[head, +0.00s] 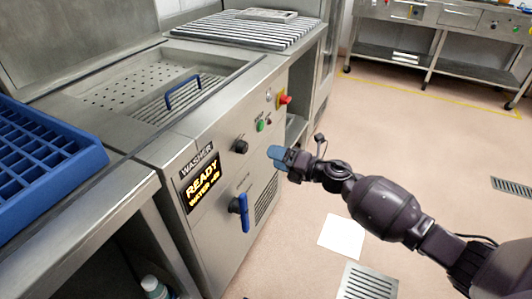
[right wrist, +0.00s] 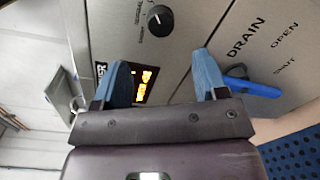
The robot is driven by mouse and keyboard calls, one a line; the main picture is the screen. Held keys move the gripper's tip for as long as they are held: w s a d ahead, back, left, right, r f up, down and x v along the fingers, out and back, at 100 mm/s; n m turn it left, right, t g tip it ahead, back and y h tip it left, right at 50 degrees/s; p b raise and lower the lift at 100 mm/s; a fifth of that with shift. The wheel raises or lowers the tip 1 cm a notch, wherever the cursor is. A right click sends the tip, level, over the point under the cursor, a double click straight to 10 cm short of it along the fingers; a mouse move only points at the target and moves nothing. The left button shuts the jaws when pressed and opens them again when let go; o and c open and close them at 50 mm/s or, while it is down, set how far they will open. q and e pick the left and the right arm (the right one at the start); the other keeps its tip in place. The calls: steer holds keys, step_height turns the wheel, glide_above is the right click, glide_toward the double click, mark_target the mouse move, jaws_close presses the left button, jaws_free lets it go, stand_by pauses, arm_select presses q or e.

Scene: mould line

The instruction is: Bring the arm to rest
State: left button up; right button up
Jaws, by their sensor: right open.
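My right gripper (head: 276,157) comes in from the right on my dark arm, in front of the washer (head: 262,195). In the right wrist view its two blue fingers (right wrist: 161,72) are spread with nothing between them. They face the washer's front panel, where the black knob (right wrist: 160,19) and part of the lit display (right wrist: 145,84) show. The blue drain lever (right wrist: 250,88) is to the right of the fingers there; in the head view the lever (head: 244,212) hangs down below the gripper. The display (head: 203,184) reads READY. My left gripper is not in view.
A blue rack (head: 40,150) stands on the left counter. The washer basin holds a blue handle (head: 183,90). Green and red controls (head: 284,99) sit on its front edge. A white sheet (head: 341,236) and grates (head: 368,282) are on the floor. Open floor lies to the right.

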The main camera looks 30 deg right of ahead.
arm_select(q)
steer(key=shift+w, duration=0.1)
arm_select(e)
steer(key=shift+s+d, duration=0.45)
steer(key=shift+s, duration=0.15)
arm_select(q)
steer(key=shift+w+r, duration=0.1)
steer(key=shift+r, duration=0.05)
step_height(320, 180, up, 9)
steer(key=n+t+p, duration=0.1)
steer(key=p, duration=1.1)
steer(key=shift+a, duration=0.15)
arm_select(e)
steer(key=s+a+f+m+g+h, duration=0.1)
steer(key=s+m+h, duration=0.4)
steer(key=s+m, duration=1)
steer(key=s+a+f+m+g+h, duration=0.1)
steer(key=s+m+h, duration=0.4)
steer(key=s+m, duration=0.9)
steer(key=s+f+g, duration=0.1)
steer(key=s, duration=1)
steer(key=shift+a+m, duration=0.3)
steer(key=shift+m, duration=0.1)
